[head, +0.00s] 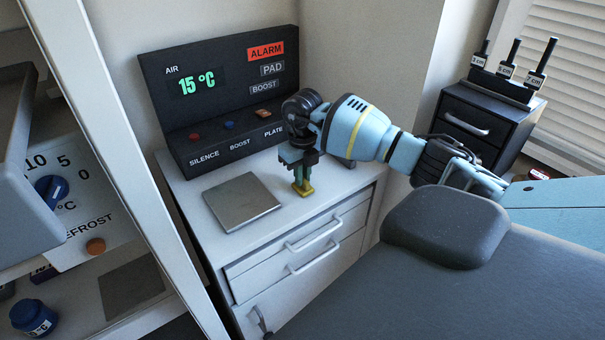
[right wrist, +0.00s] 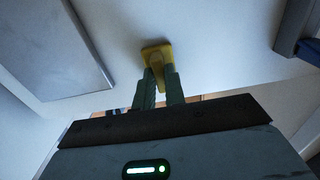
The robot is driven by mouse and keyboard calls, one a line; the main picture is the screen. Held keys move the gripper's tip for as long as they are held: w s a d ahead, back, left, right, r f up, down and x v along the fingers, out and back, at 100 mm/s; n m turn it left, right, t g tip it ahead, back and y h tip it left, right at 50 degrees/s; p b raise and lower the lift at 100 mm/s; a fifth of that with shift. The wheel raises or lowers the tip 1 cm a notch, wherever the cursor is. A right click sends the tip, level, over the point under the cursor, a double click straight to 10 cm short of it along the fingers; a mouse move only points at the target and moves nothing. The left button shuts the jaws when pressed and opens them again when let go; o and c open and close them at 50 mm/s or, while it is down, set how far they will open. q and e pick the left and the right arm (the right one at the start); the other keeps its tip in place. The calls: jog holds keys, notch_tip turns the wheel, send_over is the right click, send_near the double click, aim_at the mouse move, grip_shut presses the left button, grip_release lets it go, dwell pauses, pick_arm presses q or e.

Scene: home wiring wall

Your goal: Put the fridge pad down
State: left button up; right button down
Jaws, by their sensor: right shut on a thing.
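A small yellow piece, which looks like the fridge pad (head: 303,189), is at the fingertips of my right gripper (head: 301,176). My right gripper points straight down over the white cabinet top, and its greenish fingers are shut on the yellow piece. In the right wrist view, the yellow pad (right wrist: 156,55) shows at the ends of the two fingers (right wrist: 159,86). It is at or just above the cabinet top; I cannot tell if it touches. My left gripper is not in view.
A grey square plate (head: 241,201) lies on the cabinet top (head: 215,177), left of the gripper. A black console (head: 222,95) with a lit ALARM label and "15 °C" stands behind. An open fridge (head: 75,190) is at the left. A dark drawer unit (head: 470,125) stands back right.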

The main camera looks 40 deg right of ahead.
jog(key=c, duration=1.5)
grip_release()
notch_tip(320, 180, up, 12)
jog(key=shift+r, duration=0.15)
